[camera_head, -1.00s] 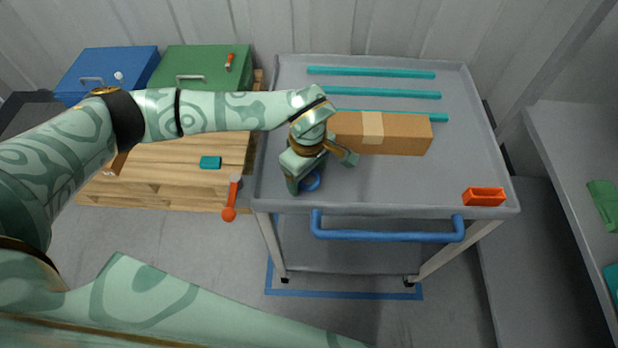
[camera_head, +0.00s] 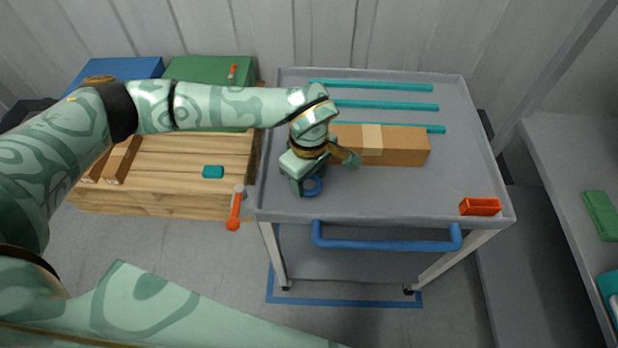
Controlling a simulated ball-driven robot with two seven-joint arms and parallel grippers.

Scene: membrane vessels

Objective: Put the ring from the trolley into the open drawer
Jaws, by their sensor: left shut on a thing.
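A blue ring (camera_head: 313,187) is on or just above the grey trolley top (camera_head: 390,190), near its left front part. My left gripper (camera_head: 309,178) is over the trolley, pointing down, and is shut on the ring; the gripper hides part of it. I cannot tell whether the ring still touches the trolley top. My right gripper is not in view. I see no open drawer in this view.
A cardboard box (camera_head: 400,146) lies right of my left gripper, with teal strips (camera_head: 385,105) behind it. A wooden pallet (camera_head: 190,165) and blue (camera_head: 110,68) and green (camera_head: 210,68) boxes are left.

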